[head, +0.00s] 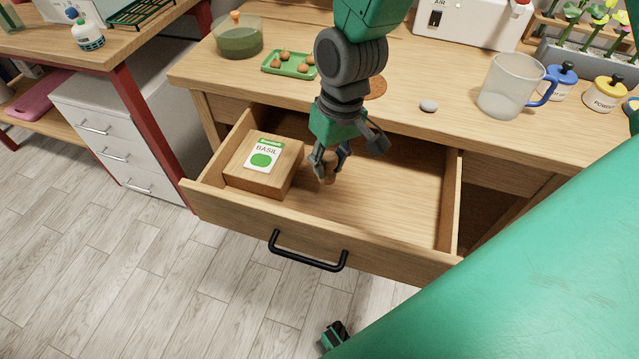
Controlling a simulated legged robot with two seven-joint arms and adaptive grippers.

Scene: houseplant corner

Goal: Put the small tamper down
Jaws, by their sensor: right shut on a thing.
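My right gripper (328,172) reaches down into the open wooden drawer (340,252). It is shut on the small tamper (328,167), of which only a little tan wood shows between the dark fingers. The fingers hide most of the tamper. I cannot tell whether its lower end touches the drawer floor. The gripper is just right of a wooden block (290,182) with a green and white basil packet (263,154) on top.
The drawer floor right of the gripper is bare. On the desk above are a green tray (289,64) with several small brown pieces, a green bowl (238,38), a grey pebble (428,106) and a clear jug (508,86). The drawer has a black handle (308,258).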

